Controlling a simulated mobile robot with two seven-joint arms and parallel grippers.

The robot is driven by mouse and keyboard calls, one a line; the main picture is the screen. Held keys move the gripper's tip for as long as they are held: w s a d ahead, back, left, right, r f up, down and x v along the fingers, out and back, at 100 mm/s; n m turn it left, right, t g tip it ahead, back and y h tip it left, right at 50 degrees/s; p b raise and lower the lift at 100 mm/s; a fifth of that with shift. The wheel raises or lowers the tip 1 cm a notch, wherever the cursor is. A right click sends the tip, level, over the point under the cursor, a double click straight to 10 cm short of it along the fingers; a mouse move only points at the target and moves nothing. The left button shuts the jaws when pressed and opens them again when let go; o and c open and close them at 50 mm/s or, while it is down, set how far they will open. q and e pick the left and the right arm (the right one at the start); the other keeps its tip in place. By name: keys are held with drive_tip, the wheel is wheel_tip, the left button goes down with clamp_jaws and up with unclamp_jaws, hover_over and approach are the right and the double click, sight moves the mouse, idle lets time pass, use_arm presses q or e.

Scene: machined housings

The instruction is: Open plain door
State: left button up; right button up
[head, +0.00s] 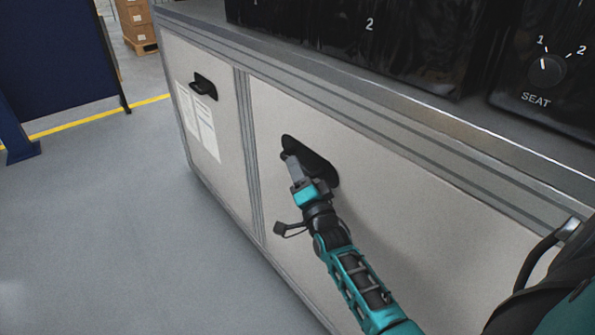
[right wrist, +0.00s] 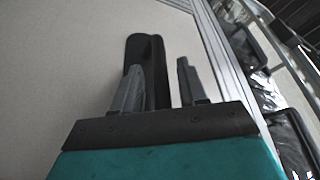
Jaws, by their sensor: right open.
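The plain door (head: 370,215) is a light grey panel with no papers on it, in the right part of the cabinet front. It looks shut. Its black handle (head: 318,168) sits near the door's upper left corner. My right gripper (head: 291,160) is at the handle and covers part of it. In the right wrist view my right gripper (right wrist: 161,66) is open. The handle (right wrist: 150,55) shows behind and beside the left finger, partly hidden by it. I cannot tell whether the fingers touch the handle. My left gripper is not in view.
Left of it is another door (head: 213,135) with papers and its own black handle (head: 202,86). Black units with dials (head: 546,69) stand on the cabinet top. The grey floor (head: 120,225) to the left is clear. A dark blue panel (head: 55,55) and boxes (head: 135,20) stand farther back.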

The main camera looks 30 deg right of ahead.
drive_tip(key=shift+w+d+r, duration=0.1)
drive_tip(key=shift+w+d, duration=0.05)
drive_tip(key=shift+w, duration=0.35)
clamp_jaws()
idle(0.3)
